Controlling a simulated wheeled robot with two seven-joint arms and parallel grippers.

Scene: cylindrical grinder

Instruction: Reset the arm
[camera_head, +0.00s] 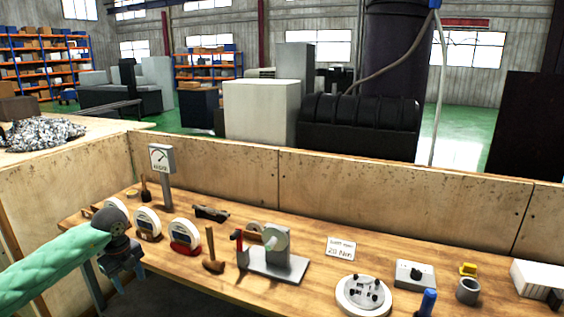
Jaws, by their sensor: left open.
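My left arm, in a green sleeve, comes in from the left in the head view. Its gripper (124,274) hangs at the left front edge of the wooden workbench (215,286), pointing down. The jaws are open, and I see nothing between them. The small cylindrical grinder (275,250), with a grey base, a round wheel and a red handle, stands on the middle of the bench, well to the right of the gripper. My right gripper is out of view.
Round gauges (185,235) and a hammer (211,250) stand near the gripper. A dial on a post (162,160) rises behind. A round white fixture (362,295), a switch box (414,275) and a grey cup (467,290) are at right. A wooden panel wall (400,195) closes the back.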

